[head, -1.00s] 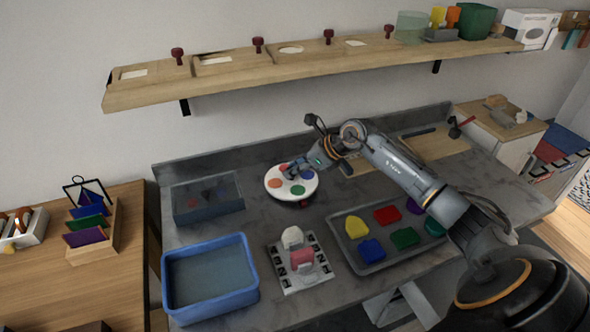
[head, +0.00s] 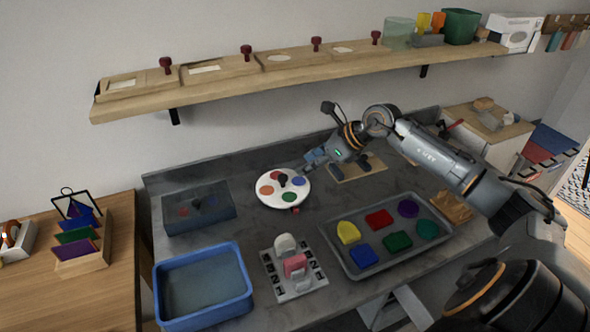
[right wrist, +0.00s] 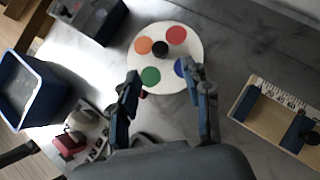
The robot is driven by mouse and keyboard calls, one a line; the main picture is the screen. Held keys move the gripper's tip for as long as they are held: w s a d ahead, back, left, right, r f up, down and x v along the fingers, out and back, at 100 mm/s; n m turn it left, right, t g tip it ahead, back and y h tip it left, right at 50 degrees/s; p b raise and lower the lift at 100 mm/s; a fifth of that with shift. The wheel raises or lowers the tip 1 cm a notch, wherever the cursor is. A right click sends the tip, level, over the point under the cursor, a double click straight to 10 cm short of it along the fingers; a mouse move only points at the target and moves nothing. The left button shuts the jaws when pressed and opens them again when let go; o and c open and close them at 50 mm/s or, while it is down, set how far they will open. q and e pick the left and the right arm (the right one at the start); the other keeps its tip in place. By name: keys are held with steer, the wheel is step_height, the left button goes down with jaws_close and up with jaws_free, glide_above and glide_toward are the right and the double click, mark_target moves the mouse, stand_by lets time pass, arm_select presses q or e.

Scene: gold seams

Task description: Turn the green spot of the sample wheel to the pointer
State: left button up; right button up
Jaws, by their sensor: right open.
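The sample wheel (head: 268,201) is a white disc with a black centre knob (head: 283,180) and red, orange, blue and green spots. Its green spot (head: 288,197) is on the front side, and also shows in the right wrist view (right wrist: 150,76). A small red piece (head: 296,210), which looks like the pointer, sits at the front rim, close to the green spot and slightly right of it. My right gripper (head: 308,162) is open and empty, beyond and right of the wheel. In the right wrist view its fingers (right wrist: 162,76) overlap the wheel's near edge. My left gripper is out of view.
A dark lidded box (head: 198,212) stands left of the wheel and a blue bin (head: 203,318) in front of that. A grey tray (head: 350,258) of coloured pieces lies front right. A wooden board (head: 350,172) lies right of the wheel. A shelf (head: 300,70) runs above.

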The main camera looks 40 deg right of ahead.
steer(key=shift+v, duration=1.45)
